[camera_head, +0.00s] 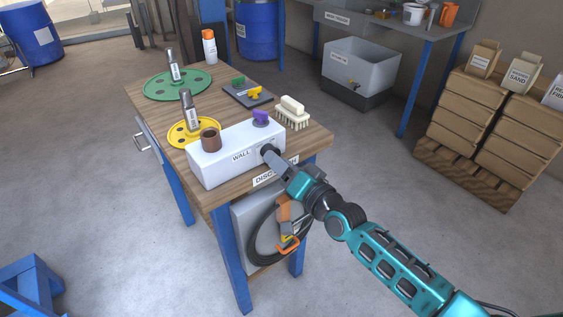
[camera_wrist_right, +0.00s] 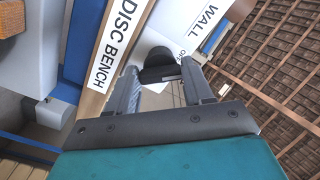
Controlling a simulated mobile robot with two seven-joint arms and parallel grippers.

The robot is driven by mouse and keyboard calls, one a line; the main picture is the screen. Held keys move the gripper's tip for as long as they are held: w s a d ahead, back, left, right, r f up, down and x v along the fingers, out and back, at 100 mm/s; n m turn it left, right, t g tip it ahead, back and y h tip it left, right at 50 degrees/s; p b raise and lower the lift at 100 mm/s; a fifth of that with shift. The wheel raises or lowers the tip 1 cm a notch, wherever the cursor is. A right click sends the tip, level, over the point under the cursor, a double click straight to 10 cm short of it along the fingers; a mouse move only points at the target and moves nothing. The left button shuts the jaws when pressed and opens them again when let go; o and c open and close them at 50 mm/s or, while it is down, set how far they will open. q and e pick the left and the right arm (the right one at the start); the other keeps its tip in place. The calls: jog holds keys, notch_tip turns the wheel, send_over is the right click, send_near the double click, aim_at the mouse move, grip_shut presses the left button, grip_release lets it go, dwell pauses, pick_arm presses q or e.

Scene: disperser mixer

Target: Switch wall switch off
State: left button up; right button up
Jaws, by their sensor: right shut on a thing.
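The wall switch is a black knob on the front face of a white box (camera_head: 215,166) labelled WALL, which sits at the front edge of the wooden bench. My right gripper (camera_head: 270,156) reaches the box's front face at the knob. In the right wrist view the black knob (camera_wrist_right: 158,62) lies between the two fingertips of the right gripper (camera_wrist_right: 160,82), which is shut on it. Lettering shows beside the knob, but the setting is too small to read surely. My left gripper is not in view.
The bench (camera_head: 140,115) also carries a brown cup (camera_head: 210,139), a purple piece (camera_head: 261,117), a brush (camera_head: 292,113), yellow (camera_head: 185,133) and green discs (camera_head: 155,86). A hose and orange clamp (camera_head: 287,240) hang below the front edge.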

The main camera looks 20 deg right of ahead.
jog(key=shift+n, duration=0.4)
jog(key=o, duration=1)
jog(key=shift+o, duration=0.2)
jog(key=shift+s, duration=0.1)
jog(key=v, duration=1.2)
jog(key=shift+s+p, duration=0.35)
jog(key=shift+p, duration=0.05)
jog(key=shift+d, duration=0.15)
jog(key=s+a+f+n+g+h, duration=0.3)
jog(key=s+f+n+g, duration=0.3)
jog(key=s+f, duration=0.4)
notch_tip(320, 180, down, 5)
jog(key=shift+s+r+n+h, duration=0.2)
jog(key=shift+s+n+h, duration=0.2)
jog(key=shift+n+h, duration=0.25)
